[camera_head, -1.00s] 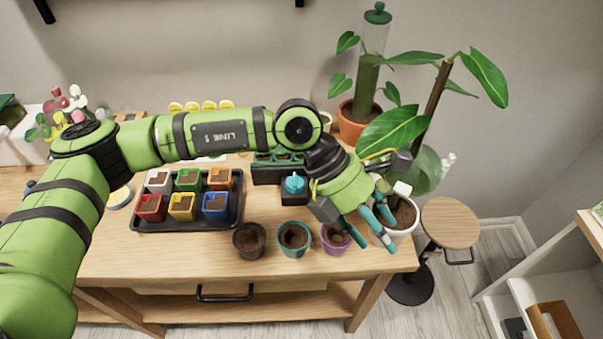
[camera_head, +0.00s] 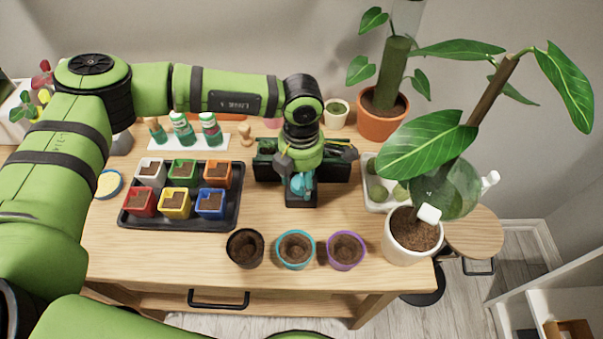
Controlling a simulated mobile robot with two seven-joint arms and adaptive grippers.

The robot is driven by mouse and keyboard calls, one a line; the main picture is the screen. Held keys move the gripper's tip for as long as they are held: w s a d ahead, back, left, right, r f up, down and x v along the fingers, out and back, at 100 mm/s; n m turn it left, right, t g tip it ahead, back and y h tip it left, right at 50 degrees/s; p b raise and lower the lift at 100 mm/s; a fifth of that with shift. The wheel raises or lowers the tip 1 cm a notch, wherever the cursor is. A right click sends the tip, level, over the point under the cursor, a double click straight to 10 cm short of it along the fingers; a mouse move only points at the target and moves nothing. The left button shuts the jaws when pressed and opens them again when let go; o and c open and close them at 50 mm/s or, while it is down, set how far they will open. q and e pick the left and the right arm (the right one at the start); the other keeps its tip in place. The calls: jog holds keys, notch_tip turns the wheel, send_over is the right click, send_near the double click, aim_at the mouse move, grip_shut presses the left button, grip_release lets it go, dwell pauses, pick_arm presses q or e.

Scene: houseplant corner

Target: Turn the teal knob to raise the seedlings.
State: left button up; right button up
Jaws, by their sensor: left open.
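The teal knob (camera_head: 300,187) sits on a small black block at the front of a dark planter box (camera_head: 268,172). My left gripper (camera_head: 301,176) points down right over the knob, with its jaws open. Its fingertips are hard to tell from the knob, so I cannot tell whether they touch it. Green shows along the top of the box, but my gripper and wrist hide its middle, and I cannot make out separate seedlings. My right gripper is not in view.
A black tray (camera_head: 232,217) of coloured square pots lies to the left. A brown pot (camera_head: 245,248), a teal-rimmed pot (camera_head: 295,250) and a purple pot (camera_head: 346,251) stand in front. A white pot (camera_head: 405,250) with a large-leaved plant and a pale tray (camera_head: 372,197) are right.

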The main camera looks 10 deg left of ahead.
pick_arm(q)
jog(key=shift+f, duration=0.15)
jog(key=c, duration=0.9)
jog(key=shift+b, duration=0.3)
jog(key=shift+f+m+b, duration=0.15)
jog(key=shift+m+b, duration=0.35)
jog(key=shift+b, duration=0.15)
jog(key=m+b, duration=0.8)
jog(key=b, duration=0.2)
jog(key=shift+b, duration=0.3)
jog(key=shift+m+b, duration=1.1)
jog(key=shift+m, duration=0.4)
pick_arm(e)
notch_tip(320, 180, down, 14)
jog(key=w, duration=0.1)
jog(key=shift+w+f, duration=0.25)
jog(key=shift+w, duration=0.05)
pick_arm(q)
jog(key=shift+r, duration=0.2)
